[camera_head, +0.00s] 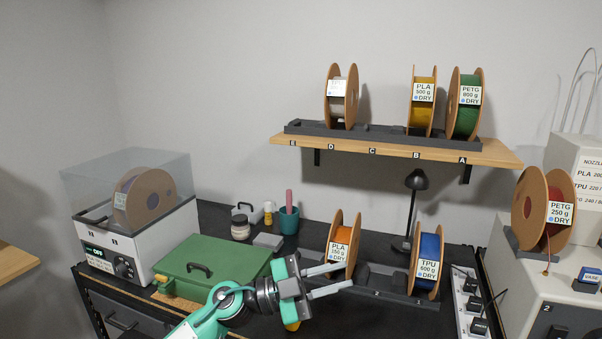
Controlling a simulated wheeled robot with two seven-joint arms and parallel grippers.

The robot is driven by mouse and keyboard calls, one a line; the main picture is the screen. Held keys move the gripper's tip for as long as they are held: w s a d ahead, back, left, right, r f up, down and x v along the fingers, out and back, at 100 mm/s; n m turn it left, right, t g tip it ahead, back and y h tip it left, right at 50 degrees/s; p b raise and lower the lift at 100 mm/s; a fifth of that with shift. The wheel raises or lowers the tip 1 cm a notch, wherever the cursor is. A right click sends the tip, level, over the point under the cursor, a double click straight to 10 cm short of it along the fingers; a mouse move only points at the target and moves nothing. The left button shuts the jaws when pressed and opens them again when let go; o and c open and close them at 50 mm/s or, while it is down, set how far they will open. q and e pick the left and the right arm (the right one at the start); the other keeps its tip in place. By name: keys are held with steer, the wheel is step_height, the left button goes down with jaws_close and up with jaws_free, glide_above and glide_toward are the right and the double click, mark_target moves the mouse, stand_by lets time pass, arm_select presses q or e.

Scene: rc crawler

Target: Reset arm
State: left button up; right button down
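My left gripper (337,280) reaches in from the bottom of the head view over the dark bench. Its two fingers are spread apart and point right, with nothing visible between them. The fingertips show just in front of the orange PLA spool (343,250) on the bench rack; whether they touch it I cannot tell. The green-and-black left arm (208,318) covers part of the bench in front of the green case (205,268). My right gripper is not in view.
A blue TPU spool (428,262) stands right of the orange one. A wall shelf (490,152) above holds several spools. A dryer box (135,225) with a clear lid is at left. A black lamp (414,200) and a power strip (468,300) are at right.

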arm_select(q)
steer(key=w+a+f+n+t+y, duration=0.2)
steer(key=a+f+n+t+y, duration=0.2)
steer(key=a+n+t+y, duration=1)
steer(key=s+a+f+n+y, duration=0.3)
steer(key=a+f+n, duration=0.15)
steer(key=f, duration=0.35)
steer(key=s+a+f+n+y, duration=0.2)
steer(key=a+f+n, duration=0.2)
steer(key=f+n, duration=0.25)
steer(key=s+a+f+g, duration=0.2)
steer(key=s+f+g, duration=0.25)
steer(key=s, duration=0.35)
steer(key=s+a+f+m+g+y, duration=0.1)
steer(key=s+a+f+g, duration=0.1)
steer(key=s+f+g, duration=0.5)
steer(key=s+a+f+g, duration=0.15)
steer(key=s+f, duration=0.25)
steer(key=s, duration=0.6)
step_height(320, 180, down, 30)
steer(key=r, duration=0.1)
steer(key=s+a+f+g, duration=0.1)
steer(key=s+a+f, duration=0.1)
steer(key=s+f, duration=0.8)
steer(key=s+a+f+m+g, duration=0.1)
steer(key=s+a+f, duration=0.1)
steer(key=s+f, duration=0.8)
steer(key=shift+s+f+y, duration=0.3)
steer(key=shift+f, duration=0.4)
